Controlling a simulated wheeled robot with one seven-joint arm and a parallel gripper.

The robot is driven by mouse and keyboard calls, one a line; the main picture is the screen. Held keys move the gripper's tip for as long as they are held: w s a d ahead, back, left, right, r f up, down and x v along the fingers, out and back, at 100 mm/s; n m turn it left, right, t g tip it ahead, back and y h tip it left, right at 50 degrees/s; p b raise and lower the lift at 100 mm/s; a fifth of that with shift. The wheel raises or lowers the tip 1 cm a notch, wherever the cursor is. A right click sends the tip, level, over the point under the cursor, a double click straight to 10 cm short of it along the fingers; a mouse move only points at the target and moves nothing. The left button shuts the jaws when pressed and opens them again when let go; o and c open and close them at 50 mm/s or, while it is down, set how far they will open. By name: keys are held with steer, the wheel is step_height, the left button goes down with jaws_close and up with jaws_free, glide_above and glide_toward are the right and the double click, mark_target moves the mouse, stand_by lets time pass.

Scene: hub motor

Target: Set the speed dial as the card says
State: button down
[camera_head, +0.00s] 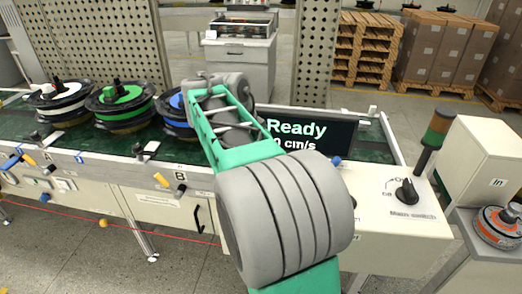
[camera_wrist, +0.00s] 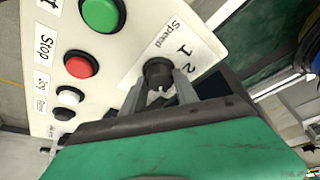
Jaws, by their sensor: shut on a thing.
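The black speed dial (camera_wrist: 158,70) sits on a white control panel in the wrist view, by a label reading "Speed" with the marks 1 and 2. My gripper (camera_wrist: 159,80) is shut on this dial, one grey finger on each side. The dial's pointer is hard to make out. In the head view my arm hides the speed dial and the gripper. A display (camera_head: 310,135) there reads "Ready", with a partly covered value in cm/s below. I cannot make out a card with a speed on it in either view.
A green start button (camera_wrist: 102,14) and a red stop button (camera_wrist: 81,65) sit left of the dial. A main switch (camera_head: 407,191) is at the right of the bench. Hub motors with white, green (camera_head: 121,103) and blue bands stand on the conveyor. A signal lamp (camera_head: 434,133) rises at right.

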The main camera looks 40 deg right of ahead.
steer(key=shift+m+g+p, duration=0.3)
steer(key=shift+m+p, duration=0.1)
steer(key=shift+m, duration=0.2)
steer(key=shift+d+m, duration=0.1)
steer(key=shift+m, duration=0.2)
steer(key=c, duration=1.2)
jaws_free()
steer(key=shift+s+d, duration=0.1)
steer(key=p+v, duration=0.3)
steer(key=v, duration=0.5)
steer(key=shift+f, duration=0.1)
